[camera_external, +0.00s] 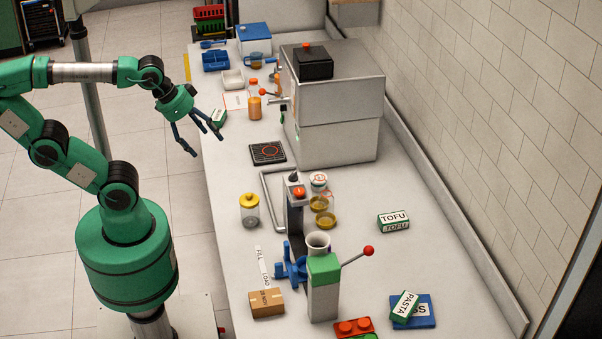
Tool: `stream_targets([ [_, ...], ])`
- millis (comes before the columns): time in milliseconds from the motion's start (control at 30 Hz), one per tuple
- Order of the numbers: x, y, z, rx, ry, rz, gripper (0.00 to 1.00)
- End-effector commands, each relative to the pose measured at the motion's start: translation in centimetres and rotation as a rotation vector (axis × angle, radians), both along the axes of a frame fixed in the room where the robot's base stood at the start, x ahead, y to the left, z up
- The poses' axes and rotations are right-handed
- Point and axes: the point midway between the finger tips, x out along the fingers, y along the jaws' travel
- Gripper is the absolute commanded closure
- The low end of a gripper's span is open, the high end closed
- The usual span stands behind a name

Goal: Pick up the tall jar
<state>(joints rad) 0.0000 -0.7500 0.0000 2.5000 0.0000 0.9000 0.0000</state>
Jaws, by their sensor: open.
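A clear jar with a yellow lid (250,212) stands upright on the counter, left of the juicer. A tall orange bottle with a red-orange cap (254,103) stands farther back, left of the large grey machine. I cannot tell for certain which of them is the tall jar. My gripper (205,143) is open and empty, with its fingers spread at the counter's left edge. It is apart from both, in front of the orange bottle and behind the yellow-lidded jar.
A large grey machine (335,110) stands at the back. A juicer with a green top (324,275) and red-knobbed lever is at the front. A black pad (267,153), cardboard box (266,303) and tofu box (394,221) lie around. The counter left of the pad is clear.

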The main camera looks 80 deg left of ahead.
Motion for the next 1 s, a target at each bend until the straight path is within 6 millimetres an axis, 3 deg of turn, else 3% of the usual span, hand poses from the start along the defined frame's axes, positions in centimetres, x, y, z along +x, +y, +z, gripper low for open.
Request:
stream_targets([
  [333,0.4,0.1,-0.2,0.0,0.008,0.004,0.25],
  [567,2.7,1.0,-1.9,-0.001,0.053,0.031,0.25],
  [767,6.1,2.5,-4.8,-0.005,0.119,0.07,0.25],
  [1000,9.9,4.8,-9.7,-0.013,0.203,0.122,0.25],
])
